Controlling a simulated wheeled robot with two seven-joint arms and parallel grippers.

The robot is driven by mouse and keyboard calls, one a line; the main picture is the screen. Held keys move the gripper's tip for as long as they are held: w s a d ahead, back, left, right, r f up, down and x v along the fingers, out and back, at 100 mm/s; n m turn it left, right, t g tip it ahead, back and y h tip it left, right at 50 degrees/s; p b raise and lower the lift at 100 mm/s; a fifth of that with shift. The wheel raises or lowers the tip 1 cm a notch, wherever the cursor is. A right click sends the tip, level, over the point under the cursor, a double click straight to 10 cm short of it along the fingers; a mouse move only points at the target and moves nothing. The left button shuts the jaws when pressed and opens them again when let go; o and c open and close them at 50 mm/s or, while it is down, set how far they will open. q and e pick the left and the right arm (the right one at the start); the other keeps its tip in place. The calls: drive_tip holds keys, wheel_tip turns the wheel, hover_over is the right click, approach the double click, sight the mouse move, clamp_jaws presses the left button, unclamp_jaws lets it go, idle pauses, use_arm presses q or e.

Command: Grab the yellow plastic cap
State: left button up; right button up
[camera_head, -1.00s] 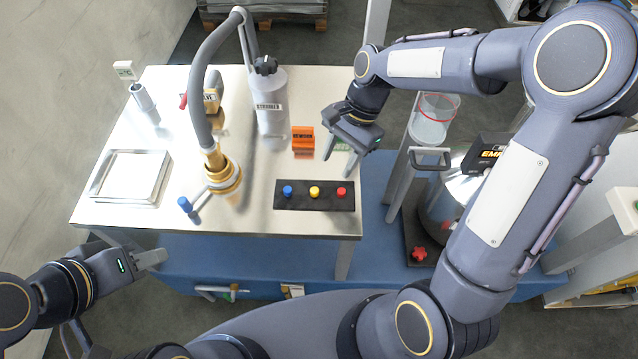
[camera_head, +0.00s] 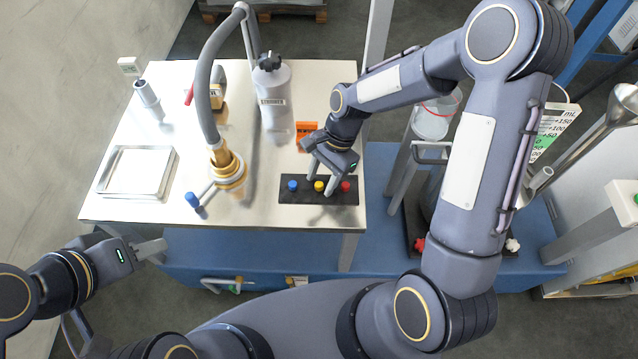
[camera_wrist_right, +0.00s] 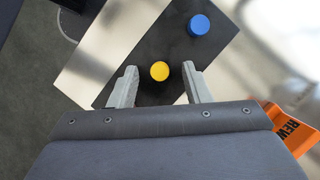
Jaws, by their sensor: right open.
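The yellow cap (camera_head: 319,186) sits on a black strip (camera_head: 290,198) on the steel table, between a blue cap (camera_head: 293,185) and a red cap (camera_head: 345,186). My right gripper (camera_head: 320,185) is open and empty above the strip. In the right wrist view the yellow cap (camera_wrist_right: 160,71) lies between the tips of my right gripper's fingers (camera_wrist_right: 159,84), with a gap on both sides. The blue cap (camera_wrist_right: 199,25) is beyond them; the red cap is hidden there. My left gripper (camera_head: 158,250) is off the table's front left; its finger gap is unclear.
An orange block (camera_head: 306,130) stands just behind the strip, close to my right gripper. A grey bottle (camera_head: 273,100), a hose with a brass nozzle (camera_head: 228,170) and a square plate (camera_head: 137,172) stand further left. The table's front edge is clear.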

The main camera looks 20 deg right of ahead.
drive_tip(key=c, duration=0.9)
clamp_jaws()
drive_tip(key=shift+r, duration=0.1)
